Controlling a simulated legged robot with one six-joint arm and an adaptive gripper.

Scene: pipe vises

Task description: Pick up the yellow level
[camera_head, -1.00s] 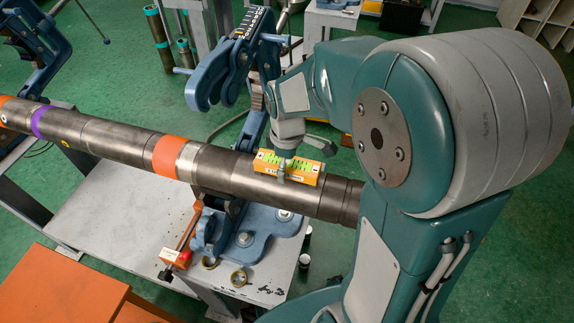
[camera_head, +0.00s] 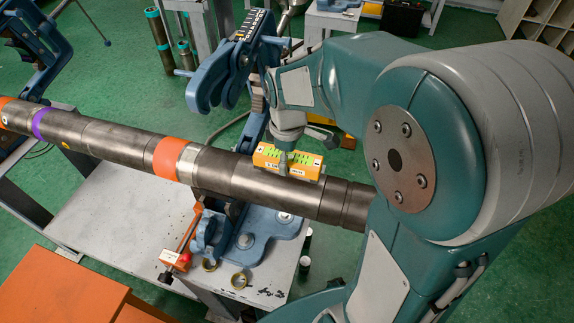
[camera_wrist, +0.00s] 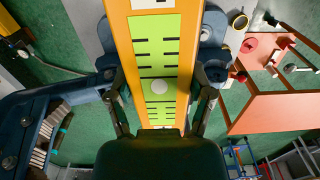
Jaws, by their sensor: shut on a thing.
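The yellow level (camera_head: 309,166), an orange-yellow bar with light green labels, is at the right part of the long dark pipe (camera_head: 270,187), aligned along it. My gripper (camera_head: 284,162) reaches down from above and is shut on the level near its middle. In the wrist view the level (camera_wrist: 187,45) runs lengthwise between my two fingers (camera_wrist: 161,90), one on each side. I cannot tell whether its underside still touches the pipe. The pipe is not seen beneath the level in the wrist view.
The pipe carries orange (camera_head: 168,157) and purple (camera_head: 39,122) bands. A blue vise (camera_head: 222,75) stands behind and under it on a grey table (camera_head: 115,205). An orange surface (camera_head: 60,290) is at front left.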

